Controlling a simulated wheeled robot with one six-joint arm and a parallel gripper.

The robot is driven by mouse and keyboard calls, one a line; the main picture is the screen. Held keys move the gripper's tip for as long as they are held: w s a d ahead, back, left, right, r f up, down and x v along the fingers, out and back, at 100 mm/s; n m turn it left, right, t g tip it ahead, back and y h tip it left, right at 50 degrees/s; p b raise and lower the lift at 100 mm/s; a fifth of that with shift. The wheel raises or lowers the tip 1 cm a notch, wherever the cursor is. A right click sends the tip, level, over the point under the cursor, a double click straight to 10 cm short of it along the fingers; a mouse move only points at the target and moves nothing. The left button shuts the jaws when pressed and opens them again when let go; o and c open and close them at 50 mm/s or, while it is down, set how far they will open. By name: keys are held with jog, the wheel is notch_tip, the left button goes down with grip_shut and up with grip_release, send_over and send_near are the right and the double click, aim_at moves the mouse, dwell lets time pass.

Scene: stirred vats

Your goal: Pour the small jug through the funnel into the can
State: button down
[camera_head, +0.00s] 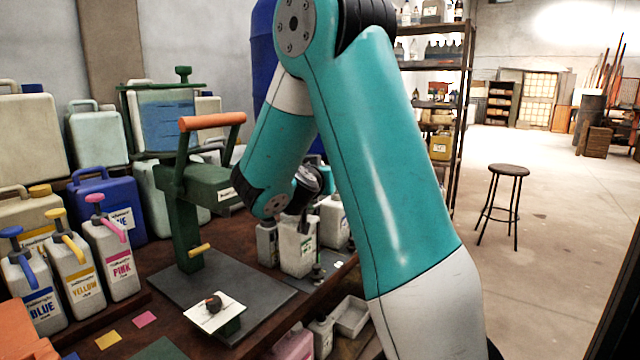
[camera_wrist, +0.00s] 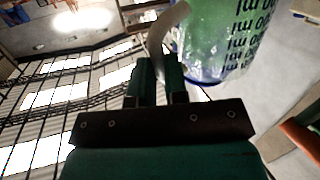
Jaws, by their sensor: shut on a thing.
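A clear jug (camera_wrist: 225,35) with printed millilitre marks and a greenish tint fills the upper right of the wrist view. Its marks read upside down there, and its tilt is hard to tell. My gripper (camera_wrist: 158,78) is shut on the jug's pale curved handle (camera_wrist: 165,38). In the head view my arm hides the jug, and I cannot make out the fingers. A whitish labelled container (camera_head: 298,247) stands on the bench below my wrist; I cannot tell whether it is the can. I cannot pick out the funnel.
A green press with an orange handle (camera_head: 212,121) stands left of my wrist. Blue, yellow and pink pump bottles (camera_head: 78,272) line the front left. Large jerrycans (camera_head: 98,138) stand behind. A stool (camera_head: 501,210) is on open floor at right.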

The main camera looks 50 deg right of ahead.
jog(key=shift+f+h+b, duration=0.3)
jog(key=shift+f+b, duration=0.4)
jog(key=shift+b, duration=1)
jog(key=shift+w+d+f+t+b, duration=0.1)
jog(key=shift+f+t+b, duration=0.25)
jog(key=shift+b, duration=0.7)
jog(key=f+h+b, duration=0.1)
jog(key=b, duration=0.2)
jog(key=shift+m, duration=0.4)
jog(key=shift+r+p, duration=0.6)
jog(key=shift+r, duration=0.65)
jog(key=shift+f, duration=0.1)
